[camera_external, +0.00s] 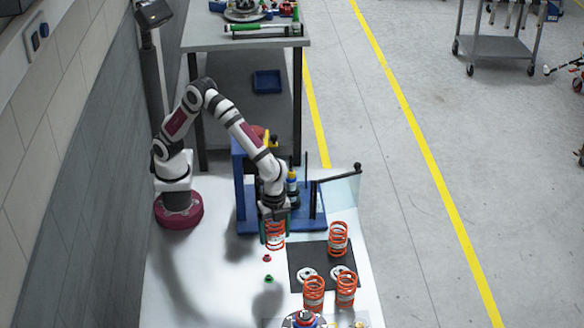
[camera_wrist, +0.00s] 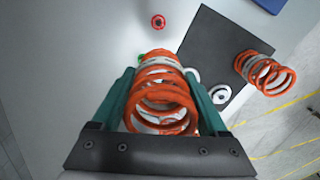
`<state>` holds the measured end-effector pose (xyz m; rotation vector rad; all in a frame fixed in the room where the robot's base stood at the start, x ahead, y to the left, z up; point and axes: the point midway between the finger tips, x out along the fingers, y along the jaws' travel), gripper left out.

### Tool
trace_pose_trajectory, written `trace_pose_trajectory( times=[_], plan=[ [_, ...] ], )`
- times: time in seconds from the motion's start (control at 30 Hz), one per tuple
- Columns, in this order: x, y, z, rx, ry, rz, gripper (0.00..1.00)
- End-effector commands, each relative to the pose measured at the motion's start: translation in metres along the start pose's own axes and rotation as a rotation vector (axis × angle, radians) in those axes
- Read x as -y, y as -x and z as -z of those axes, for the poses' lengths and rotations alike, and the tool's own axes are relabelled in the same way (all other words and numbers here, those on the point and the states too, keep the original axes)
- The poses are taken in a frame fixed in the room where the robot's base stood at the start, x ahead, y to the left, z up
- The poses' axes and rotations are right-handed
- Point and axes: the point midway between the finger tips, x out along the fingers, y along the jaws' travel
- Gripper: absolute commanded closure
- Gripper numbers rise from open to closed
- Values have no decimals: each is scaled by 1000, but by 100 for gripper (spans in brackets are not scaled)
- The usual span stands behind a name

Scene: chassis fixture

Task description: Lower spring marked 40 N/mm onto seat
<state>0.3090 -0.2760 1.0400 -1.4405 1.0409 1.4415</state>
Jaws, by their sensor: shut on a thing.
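My gripper (camera_external: 273,222) is shut on an orange coil spring (camera_external: 275,241), held hanging above the white table left of the black mat. In the wrist view the held spring (camera_wrist: 160,105) sits between two green fingers, with a white band around its coils; no 40 N/mm marking is readable. Two white round discs, which look like seats, lie on the mat: a left disc (camera_external: 307,273) and a right disc (camera_external: 340,271). In the wrist view one disc (camera_wrist: 219,94) is clear beside the right finger, and another is partly hidden behind the spring.
Other orange springs stand at the mat's back (camera_external: 338,238), front left (camera_external: 313,291) and front right (camera_external: 346,289). The black mat (camera_external: 300,253) is bare between them. A small red piece (camera_external: 267,258) and green piece (camera_external: 268,279) lie left of it. A blue fixture (camera_external: 243,185) stands behind.

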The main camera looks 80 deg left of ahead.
Motion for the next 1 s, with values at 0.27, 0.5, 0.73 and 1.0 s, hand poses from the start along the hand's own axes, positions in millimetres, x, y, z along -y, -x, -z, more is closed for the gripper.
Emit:
trace_pose_trajectory(
  times=[0.27,0.5,0.73,1.0],
  plan=[
    [43,30,-36,-4,115,1,100],
    [120,77,-133,-5,332,2,100],
    [151,112,-220,-3,492,2,100],
    [154,106,-241,1,525,-1,100]
  ],
)
